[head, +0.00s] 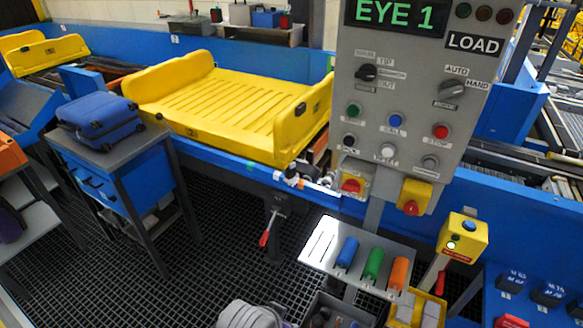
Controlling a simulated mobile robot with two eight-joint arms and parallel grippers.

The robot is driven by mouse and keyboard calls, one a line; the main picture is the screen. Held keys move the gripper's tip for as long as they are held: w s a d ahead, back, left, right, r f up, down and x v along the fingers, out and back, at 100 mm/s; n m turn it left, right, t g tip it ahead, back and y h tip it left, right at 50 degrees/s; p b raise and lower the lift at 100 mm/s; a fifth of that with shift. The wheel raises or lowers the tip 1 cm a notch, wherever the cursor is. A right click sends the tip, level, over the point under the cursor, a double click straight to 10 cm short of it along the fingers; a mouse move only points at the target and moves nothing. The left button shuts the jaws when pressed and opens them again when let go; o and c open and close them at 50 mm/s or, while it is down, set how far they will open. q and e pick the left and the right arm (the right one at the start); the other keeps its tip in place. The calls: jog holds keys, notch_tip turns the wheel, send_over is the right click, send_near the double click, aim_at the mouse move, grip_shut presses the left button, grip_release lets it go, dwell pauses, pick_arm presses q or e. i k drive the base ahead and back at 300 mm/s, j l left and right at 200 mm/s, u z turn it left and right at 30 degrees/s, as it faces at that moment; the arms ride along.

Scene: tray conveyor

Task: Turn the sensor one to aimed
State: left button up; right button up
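A grey control panel (412,130) stands at the right, its display (397,14) reading "EYE 1" in green. Small white, blue and orange fittings (291,178) sit on the blue conveyor rail below the yellow tray's right end. They may include sensor one, but they are too small to tell which way anything faces. A bracket with a red-tipped lever (267,232) hangs beneath the rail. Neither gripper can be made out. A grey rounded part at the bottom edge may be mine.
A yellow tray (215,98) sits on the conveyor. A blue case (101,121) lies on a cart at left. A shelf (318,250) holds blue, green and orange cylinders below the panel. A yellow button box (462,238) stands at right. Dark grating floor lies open at centre-left.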

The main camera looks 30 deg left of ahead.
aim_at(290, 172)
jog(key=i+j+u, duration=0.35)
jog(key=j, duration=0.35)
jog(key=i+j+u, duration=0.35)
jog(key=i+j, duration=0.2)
jog(key=i+j+u, duration=0.35)
jog(key=i+j, duration=0.15)
